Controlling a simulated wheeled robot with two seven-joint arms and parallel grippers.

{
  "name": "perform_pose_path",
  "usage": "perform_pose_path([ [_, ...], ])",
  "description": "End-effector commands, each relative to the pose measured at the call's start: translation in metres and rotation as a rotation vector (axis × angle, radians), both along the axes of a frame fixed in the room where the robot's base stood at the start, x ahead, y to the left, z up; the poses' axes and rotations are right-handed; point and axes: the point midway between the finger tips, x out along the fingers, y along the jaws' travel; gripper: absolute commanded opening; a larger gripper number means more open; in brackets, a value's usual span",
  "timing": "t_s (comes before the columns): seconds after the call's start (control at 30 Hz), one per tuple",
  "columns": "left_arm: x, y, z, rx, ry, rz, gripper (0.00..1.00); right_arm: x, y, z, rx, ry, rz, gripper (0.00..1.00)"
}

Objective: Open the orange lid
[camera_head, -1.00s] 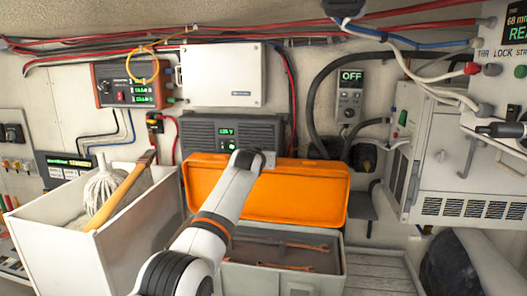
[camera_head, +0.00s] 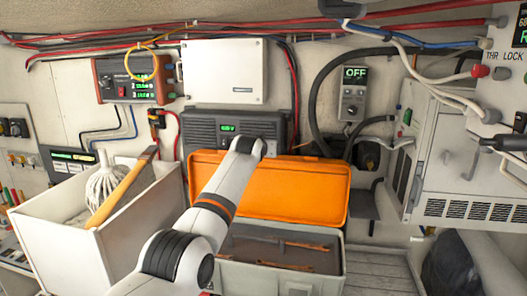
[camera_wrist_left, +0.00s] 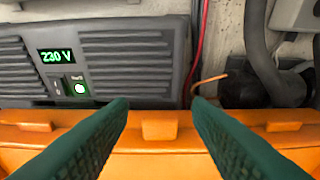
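The orange lid (camera_head: 290,190) stands raised at the back of a grey box (camera_head: 336,262), in front of the inverter. The box's inside shows, with tools (camera_head: 305,246) lying in it. My left arm reaches across the lid's left part in the head view, and its gripper is hidden there behind the wrist. In the left wrist view my left gripper (camera_wrist_left: 160,102) is open, its two green fingers apart. The lid's edge (camera_wrist_left: 158,130) with a small tab crosses between and behind the fingers; I cannot tell whether they touch it. My right gripper is not in view.
A grey inverter (camera_head: 200,135) is on the wall behind the lid. A white bin (camera_head: 75,250) with a mop (camera_head: 103,187) and a wooden handle stands left. A white cabinet (camera_head: 440,160) is on the right. Cables and a dark hose (camera_head: 318,95) run along the wall.

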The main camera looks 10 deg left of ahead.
Motion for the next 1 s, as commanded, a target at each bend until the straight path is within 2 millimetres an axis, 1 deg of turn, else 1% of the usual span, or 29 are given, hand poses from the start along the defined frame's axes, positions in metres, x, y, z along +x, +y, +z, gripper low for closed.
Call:
perform_pose_path([
  [0.1,0.000,0.000,-0.005,0.000,0.010,0.000,0.55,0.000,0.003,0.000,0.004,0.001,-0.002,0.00],
  [0.37,-0.001,0.000,-0.009,0.001,0.016,0.001,0.55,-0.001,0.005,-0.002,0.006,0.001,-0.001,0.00],
  [0.57,-0.006,0.000,-0.010,0.001,0.014,0.001,0.55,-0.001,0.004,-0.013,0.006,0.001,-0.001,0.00],
  [0.77,-0.021,0.001,-0.008,0.000,0.014,0.001,0.55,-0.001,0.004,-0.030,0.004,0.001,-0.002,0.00],
  [1.0,-0.048,0.001,0.001,-0.001,0.012,0.000,0.55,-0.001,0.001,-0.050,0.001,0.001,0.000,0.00],
])
